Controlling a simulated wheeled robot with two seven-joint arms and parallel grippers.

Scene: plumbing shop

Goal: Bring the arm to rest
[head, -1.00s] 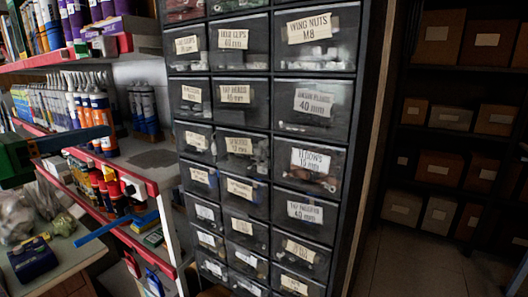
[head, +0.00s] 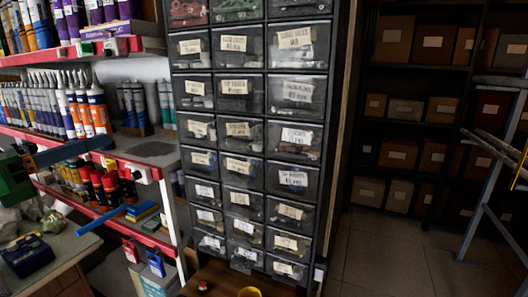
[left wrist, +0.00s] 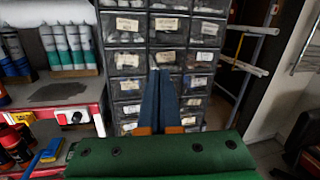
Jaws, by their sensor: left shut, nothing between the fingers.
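My left gripper (head: 108,143) has a green body and dark blue fingers. In the head view it comes in from the left edge, in front of the shelf with tubes and cans. In the left wrist view its two fingers (left wrist: 162,75) lie together, pointing at the drawer cabinet, with nothing between them. The fingers appear raised in free air, apart from the drawers. The drawer cabinet (head: 262,137) has dark clear-fronted drawers with paper labels; it also shows in the left wrist view (left wrist: 167,60). My right gripper is not in view.
A white shelf unit with red edges (head: 150,155) holds tubes and cans at left. A bench (head: 72,262) at lower left carries a dark blue case (head: 30,257). A blue-grey rack with pipes (head: 492,185) stands at right. The floor (head: 400,260) between has free room.

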